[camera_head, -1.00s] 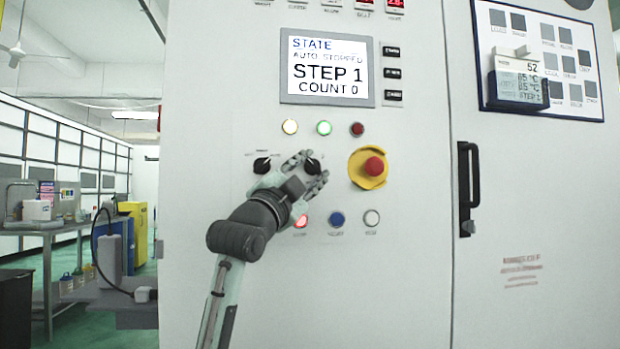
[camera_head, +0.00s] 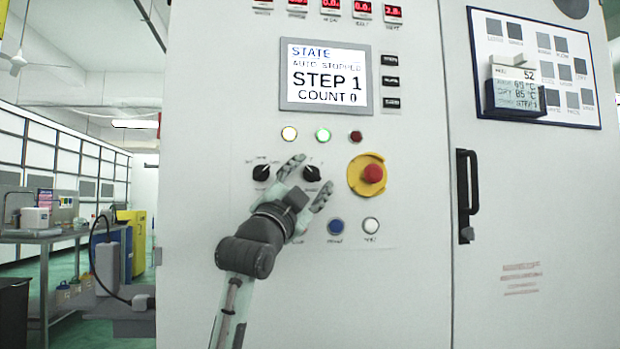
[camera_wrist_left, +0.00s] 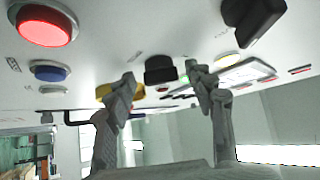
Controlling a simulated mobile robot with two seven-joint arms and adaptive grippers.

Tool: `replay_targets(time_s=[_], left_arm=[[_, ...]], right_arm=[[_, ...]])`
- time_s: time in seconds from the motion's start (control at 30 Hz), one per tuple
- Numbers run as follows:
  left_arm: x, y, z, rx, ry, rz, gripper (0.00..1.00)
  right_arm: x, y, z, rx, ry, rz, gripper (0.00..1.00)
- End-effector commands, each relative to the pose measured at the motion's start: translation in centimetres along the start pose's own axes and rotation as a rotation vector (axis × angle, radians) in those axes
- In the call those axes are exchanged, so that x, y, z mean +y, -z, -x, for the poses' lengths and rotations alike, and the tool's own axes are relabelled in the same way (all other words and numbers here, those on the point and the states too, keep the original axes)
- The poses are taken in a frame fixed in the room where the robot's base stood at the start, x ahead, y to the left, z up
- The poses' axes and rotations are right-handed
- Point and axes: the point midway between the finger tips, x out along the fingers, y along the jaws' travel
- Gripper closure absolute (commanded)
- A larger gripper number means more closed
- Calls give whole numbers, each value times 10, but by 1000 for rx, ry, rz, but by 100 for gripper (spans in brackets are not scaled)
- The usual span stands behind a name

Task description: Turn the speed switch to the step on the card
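The machine's front has two black rotary switches. The right one (camera_head: 312,173), the speed switch by its position and markings, stands between the open fingers of my left gripper (camera_head: 307,181). In the left wrist view this knob (camera_wrist_left: 160,68) shows between and beyond the fingertips (camera_wrist_left: 162,77), with gaps on both sides; I see no grip on it. The other rotary switch (camera_head: 261,172) sits to the left. The display (camera_head: 327,75) reads STEP 1, COUNT 0. The card (camera_head: 516,97) on the right board shows 52 and temperatures; its step line is too blurred to be sure. My right gripper is out of view.
The yellow-ringed red emergency button (camera_head: 371,174) is close to the right of my fingers. A blue button (camera_head: 335,227) and a white button (camera_head: 371,225) sit below. A lit red button (camera_wrist_left: 46,26) shows in the wrist view. A door handle (camera_head: 467,196) projects farther right.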

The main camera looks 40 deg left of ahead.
Motion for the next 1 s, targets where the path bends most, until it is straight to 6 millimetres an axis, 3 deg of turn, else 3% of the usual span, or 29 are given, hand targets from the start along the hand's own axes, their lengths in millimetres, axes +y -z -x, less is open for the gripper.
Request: replay_targets(time_s=[0.37,0.8,1.0], left_arm=[[-1,0,8,1,2,-2,45],[1,0,94,-1,-1,-3,45],[0,0,116,0,0,-1,45]], right_arm=[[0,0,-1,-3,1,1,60],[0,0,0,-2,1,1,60],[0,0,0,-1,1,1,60]])
